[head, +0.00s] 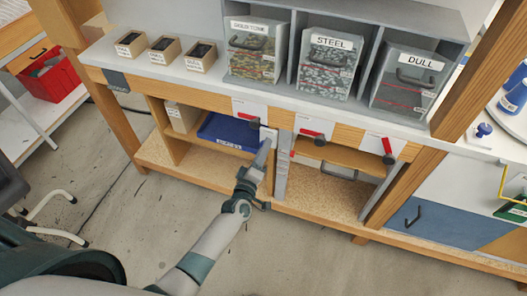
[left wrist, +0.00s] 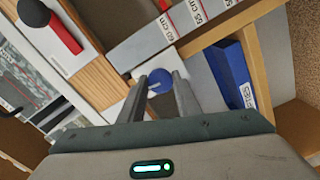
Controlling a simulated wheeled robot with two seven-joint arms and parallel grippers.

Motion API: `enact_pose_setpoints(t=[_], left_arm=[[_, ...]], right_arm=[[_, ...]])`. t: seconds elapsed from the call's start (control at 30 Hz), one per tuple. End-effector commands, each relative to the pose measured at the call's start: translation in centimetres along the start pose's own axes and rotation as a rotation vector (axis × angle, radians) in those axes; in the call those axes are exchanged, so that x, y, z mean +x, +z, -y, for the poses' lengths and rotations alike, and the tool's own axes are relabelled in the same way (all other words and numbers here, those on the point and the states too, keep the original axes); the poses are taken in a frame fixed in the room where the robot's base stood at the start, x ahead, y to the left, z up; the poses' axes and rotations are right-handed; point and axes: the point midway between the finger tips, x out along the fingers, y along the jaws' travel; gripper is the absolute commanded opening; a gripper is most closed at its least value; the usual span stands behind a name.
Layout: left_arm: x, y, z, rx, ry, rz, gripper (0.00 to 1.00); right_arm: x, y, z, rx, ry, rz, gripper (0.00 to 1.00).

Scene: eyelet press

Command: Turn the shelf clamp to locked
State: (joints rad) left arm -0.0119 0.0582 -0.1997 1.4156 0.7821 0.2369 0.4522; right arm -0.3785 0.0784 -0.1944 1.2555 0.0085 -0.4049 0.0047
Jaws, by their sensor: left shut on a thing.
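The shelf clamp shows in the left wrist view as a round blue knob (left wrist: 161,80) on a white plate beside a grey post. My left gripper (left wrist: 160,88) has one finger on each side of the knob and is shut on it. In the head view my left gripper (head: 264,152) reaches the front of the bench at the upright between the lower shelf bays. The knob is hidden there behind the gripper; a white plate (head: 268,133) shows just above the fingertips. I cannot tell the clamp's turn position. My right gripper is not in view.
Red levers with dark knobs (head: 312,136) (head: 386,152) stick out from the front rail near the clamp. A blue bin (head: 225,131) sits in the bay to the left. A grey post with cm labels (left wrist: 165,28) adjoins the clamp. The floor in front is open.

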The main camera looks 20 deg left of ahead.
Motion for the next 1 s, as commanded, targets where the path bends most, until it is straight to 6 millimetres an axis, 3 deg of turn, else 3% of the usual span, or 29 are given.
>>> enact_pose_setpoints(t=[0.3,0.8,0.83,0.87,0.9,1.0], left_arm=[[-0.02,0.02,0.09,-0.14,-0.001,0.0,0.08],[-0.03,0.01,0.06,-0.162,-0.002,0.0,0.08],[-0.03,0.01,0.06,-0.162,-0.002,0.0,0.37],[-0.03,0.01,0.06,-0.162,-0.002,0.0,0.44],[-0.02,0.0,0.06,-0.161,-0.001,0.0,0.49],[-0.02,0.0,0.04,-0.161,-0.001,0.0,0.49]], right_arm=[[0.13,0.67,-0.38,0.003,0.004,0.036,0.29],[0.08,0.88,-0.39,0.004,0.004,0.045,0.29],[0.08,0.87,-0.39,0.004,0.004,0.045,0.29],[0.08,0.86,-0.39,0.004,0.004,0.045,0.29],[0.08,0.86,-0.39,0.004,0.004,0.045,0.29],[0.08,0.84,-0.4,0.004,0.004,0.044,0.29]])
